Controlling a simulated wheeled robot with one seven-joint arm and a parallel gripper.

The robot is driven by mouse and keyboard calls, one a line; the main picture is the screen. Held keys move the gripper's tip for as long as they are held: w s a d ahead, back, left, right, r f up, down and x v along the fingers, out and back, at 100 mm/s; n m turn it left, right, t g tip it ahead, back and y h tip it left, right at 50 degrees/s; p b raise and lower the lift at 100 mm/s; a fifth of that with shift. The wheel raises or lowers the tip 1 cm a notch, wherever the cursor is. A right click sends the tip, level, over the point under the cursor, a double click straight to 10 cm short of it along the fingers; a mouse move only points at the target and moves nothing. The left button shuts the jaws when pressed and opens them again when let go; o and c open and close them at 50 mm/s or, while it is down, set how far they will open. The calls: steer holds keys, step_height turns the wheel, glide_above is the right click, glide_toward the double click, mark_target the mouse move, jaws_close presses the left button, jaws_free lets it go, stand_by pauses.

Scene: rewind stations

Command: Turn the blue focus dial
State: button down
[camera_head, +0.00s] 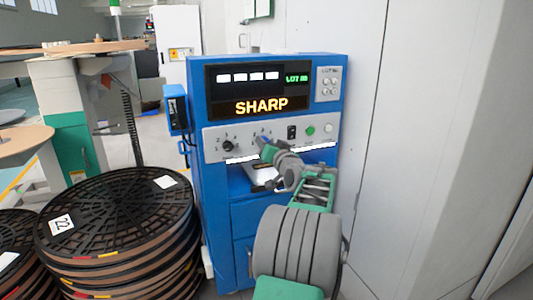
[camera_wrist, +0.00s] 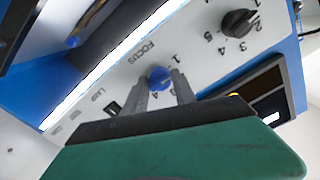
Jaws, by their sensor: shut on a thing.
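The blue focus dial (camera_wrist: 159,79) sits on the grey panel under the label FOCUS, with numbers around it, in the wrist view. My gripper (camera_wrist: 160,86) has its two grey fingers shut on the dial, one on each side. In the head view my gripper (camera_head: 266,150) reaches the middle of the panel and hides most of the dial. The display (camera_head: 262,106) above the panel reads SHARP in orange letters, with LOT 88 or similar in green.
A black dial (camera_head: 228,146) with its own numbers is left of the focus dial. A black switch (camera_head: 292,132) and a green button (camera_head: 310,130) are to its right. Stacked black reels (camera_head: 115,215) stand left of the blue cabinet (camera_head: 197,190). A pale wall (camera_head: 400,130) is close on the right.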

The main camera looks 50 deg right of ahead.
steer(key=shift+f+n+b, duration=0.1)
steer(key=shift+n+b, duration=0.85)
steer(key=shift+n, duration=0.25)
steer(key=c, duration=1.1)
jaws_free()
steer(key=shift+o, duration=0.2)
steer(key=p+v, duration=0.1)
steer(key=v, duration=0.7)
steer(key=shift+w+p, duration=0.1)
steer(key=shift+p, duration=0.2)
